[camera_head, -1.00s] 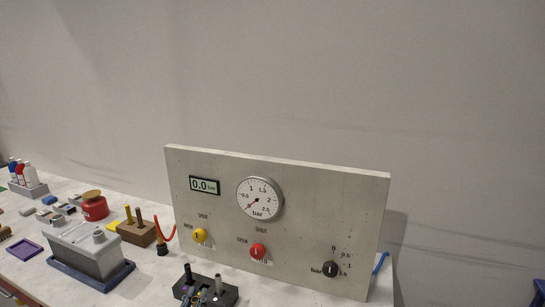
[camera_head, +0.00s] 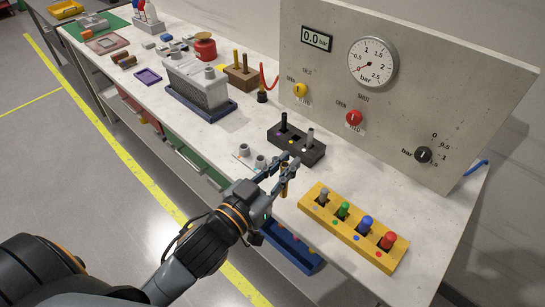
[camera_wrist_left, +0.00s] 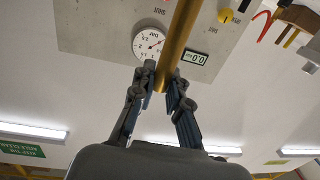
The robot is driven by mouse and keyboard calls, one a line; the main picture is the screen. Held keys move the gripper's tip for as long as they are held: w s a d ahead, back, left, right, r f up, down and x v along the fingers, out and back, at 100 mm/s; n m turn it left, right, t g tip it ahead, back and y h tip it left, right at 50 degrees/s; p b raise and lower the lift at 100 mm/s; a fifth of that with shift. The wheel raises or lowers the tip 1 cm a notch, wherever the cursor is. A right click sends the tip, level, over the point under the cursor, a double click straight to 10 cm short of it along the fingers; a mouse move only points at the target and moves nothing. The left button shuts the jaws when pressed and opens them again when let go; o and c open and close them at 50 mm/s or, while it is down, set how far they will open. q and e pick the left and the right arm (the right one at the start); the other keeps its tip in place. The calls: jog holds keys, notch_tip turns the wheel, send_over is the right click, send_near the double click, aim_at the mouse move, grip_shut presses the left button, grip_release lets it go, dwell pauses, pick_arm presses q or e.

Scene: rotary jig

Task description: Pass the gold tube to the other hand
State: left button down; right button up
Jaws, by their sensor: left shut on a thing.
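My left gripper (camera_head: 285,172) reaches in from the left and is over the front part of the bench. It is shut on the gold tube (camera_head: 284,186), of which only a short piece shows in the head view. In the left wrist view the gold tube (camera_wrist_left: 180,42) runs long and slanted from between the fingers (camera_wrist_left: 163,88) up past the top edge. My right gripper is not in view.
A yellow block (camera_head: 345,233) with coloured knobs stands right of the gripper. A black block (camera_head: 297,146) with pegs stands behind it. A grey gauge panel (camera_head: 415,95) rises at the back. A blue tray (camera_head: 290,248) is below the front edge.

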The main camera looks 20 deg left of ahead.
pick_arm(q)
jog(key=s+d+r+m+g+h, duration=0.2)
jog(key=d+r+m+g+h, duration=0.25)
jog(key=d+h, duration=0.3)
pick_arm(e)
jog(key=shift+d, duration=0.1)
pick_arm(q)
jog(key=w+d+f+m+g+h, duration=0.3)
jog(key=d+f+m+g+h, duration=0.1)
jog(key=f+m+g, duration=0.1)
jog(key=shift+w+d, duration=0.3)
jog(key=shift+d, duration=0.05)
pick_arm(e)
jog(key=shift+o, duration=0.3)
